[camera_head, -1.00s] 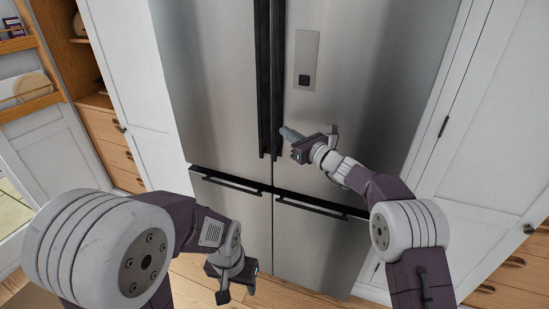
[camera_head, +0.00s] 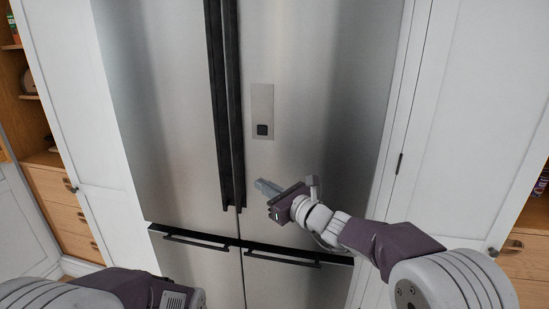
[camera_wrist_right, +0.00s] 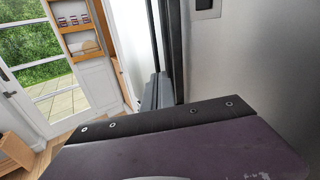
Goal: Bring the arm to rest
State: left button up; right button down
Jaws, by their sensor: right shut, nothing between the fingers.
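My right gripper (camera_head: 262,187) is shut and empty in front of the refrigerator's right door, to the right of the lower end of the dark vertical handles. Its arm comes in from the lower right. In the right wrist view the dark gripper body fills the bottom, and grey finger parts (camera_wrist_right: 158,92) show beyond it near a dark handle. My left arm (camera_head: 130,290) shows only at the bottom left edge; its gripper is out of the frame.
A steel refrigerator (camera_head: 165,100) with both upper doors and its drawers shut stands ahead. White cabinets (camera_head: 470,120) flank it. Wooden shelves and drawers (camera_head: 62,200) are at the left. The right wrist view shows a glazed door (camera_wrist_right: 32,60) and a door rack (camera_wrist_right: 85,45).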

pick_arm(q)
notch_tip(320, 180, up, 6)
jog(key=p, duration=0.3)
jog(key=shift+f+p, duration=0.25)
jog(key=shift+p, duration=0.05)
pick_arm(e)
jog(key=s+d+f+n+g+h, duration=0.5)
jog(key=s+d+f+n+h, duration=0.1)
jog(key=s+d+f+n, duration=0.5)
jog(key=s+d+f+n+g+h, duration=0.6)
jog(key=s+d+f+n, duration=0.6)
jog(key=s, duration=0.6)
jog(key=d+n, duration=0.2)
jog(key=d, duration=0.1)
jog(key=shift+d+f+h, duration=0.15)
jog(key=shift+f+h, duration=0.05)
jog(key=shift+h, duration=0.2)
pick_arm(q)
jog(key=shift+s+d, duration=0.1)
pick_arm(e)
jog(key=shift+s, duration=0.1)
